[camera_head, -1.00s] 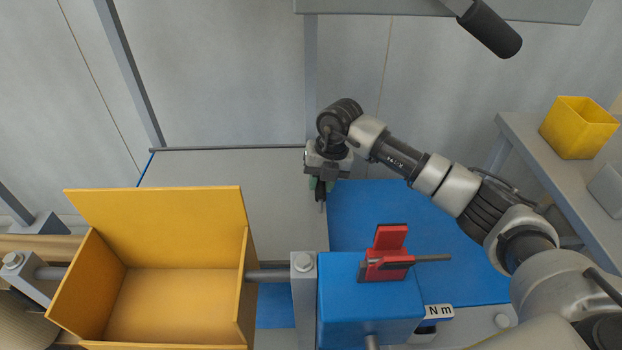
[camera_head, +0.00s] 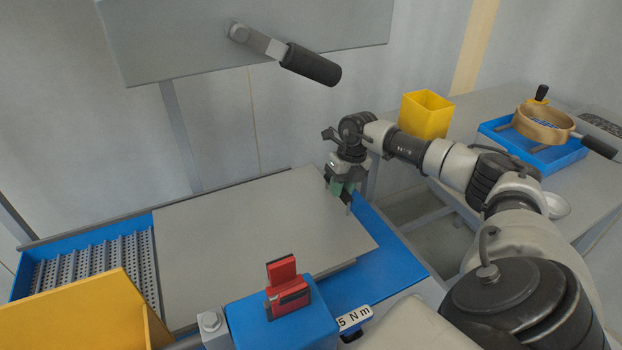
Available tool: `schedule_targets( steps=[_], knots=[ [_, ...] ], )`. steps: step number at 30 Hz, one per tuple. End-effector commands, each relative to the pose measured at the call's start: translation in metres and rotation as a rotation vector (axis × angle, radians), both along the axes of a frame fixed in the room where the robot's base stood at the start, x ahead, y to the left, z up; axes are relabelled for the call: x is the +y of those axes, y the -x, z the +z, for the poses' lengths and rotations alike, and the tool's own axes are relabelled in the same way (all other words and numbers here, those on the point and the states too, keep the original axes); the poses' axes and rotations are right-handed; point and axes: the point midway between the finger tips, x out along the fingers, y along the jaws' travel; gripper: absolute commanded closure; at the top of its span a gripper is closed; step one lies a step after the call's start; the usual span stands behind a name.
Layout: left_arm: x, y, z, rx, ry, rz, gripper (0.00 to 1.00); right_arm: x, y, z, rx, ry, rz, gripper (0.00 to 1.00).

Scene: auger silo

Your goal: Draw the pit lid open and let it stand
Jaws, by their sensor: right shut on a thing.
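The pit lid (camera_head: 255,235) is a flat grey plate lying on the blue pit frame (camera_head: 400,258). It lies toward the right of the frame. To its left a perforated, ribbed metal grating (camera_head: 95,265) is uncovered inside the blue rim. My right gripper (camera_head: 347,196) is at the lid's far right part, pointing down with green-tipped fingers, and is shut on the lid. The exact spot it grips is hidden by the fingers. My left gripper is not in view.
A yellow hopper (camera_head: 75,315) stands front left, beside a blue box with a red switch (camera_head: 285,285). A black-handled crank (camera_head: 310,65) hangs above. On the right bench (camera_head: 470,110) are a yellow bin (camera_head: 425,115) and a blue tray (camera_head: 545,155) with a round sieve (camera_head: 545,122).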

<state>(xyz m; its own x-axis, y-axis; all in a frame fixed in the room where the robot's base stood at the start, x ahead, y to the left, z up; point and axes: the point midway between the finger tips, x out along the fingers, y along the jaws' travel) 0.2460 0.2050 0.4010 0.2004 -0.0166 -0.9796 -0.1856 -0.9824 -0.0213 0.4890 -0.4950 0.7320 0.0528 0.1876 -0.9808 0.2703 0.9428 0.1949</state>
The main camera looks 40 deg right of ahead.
Motion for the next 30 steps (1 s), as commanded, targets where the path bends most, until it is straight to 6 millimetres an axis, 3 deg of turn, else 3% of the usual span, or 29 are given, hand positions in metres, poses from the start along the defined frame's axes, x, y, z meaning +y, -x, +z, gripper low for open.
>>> schedule_targets(
  steps=[3, 9, 22, 23, 27, 30],
  knots=[
    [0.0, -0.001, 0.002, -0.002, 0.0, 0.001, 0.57, -0.023, 0.006, 0.001, -0.001, 0.003, -0.006, 1.0],
    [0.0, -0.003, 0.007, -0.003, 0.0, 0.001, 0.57, -0.04, 0.011, 0.001, -0.002, 0.003, -0.005, 1.0],
    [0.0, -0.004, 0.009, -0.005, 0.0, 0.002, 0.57, -0.044, 0.012, 0.001, -0.003, 0.003, -0.005, 1.0],
    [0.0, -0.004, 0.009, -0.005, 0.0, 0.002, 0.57, -0.044, 0.012, 0.001, -0.003, 0.003, -0.005, 0.72],
    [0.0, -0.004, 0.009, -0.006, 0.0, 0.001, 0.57, -0.044, 0.012, 0.001, -0.003, 0.002, -0.004, 0.51],
    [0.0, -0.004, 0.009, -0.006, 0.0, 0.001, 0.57, -0.043, 0.012, 0.0, -0.002, 0.002, -0.003, 0.49]
  ],
)
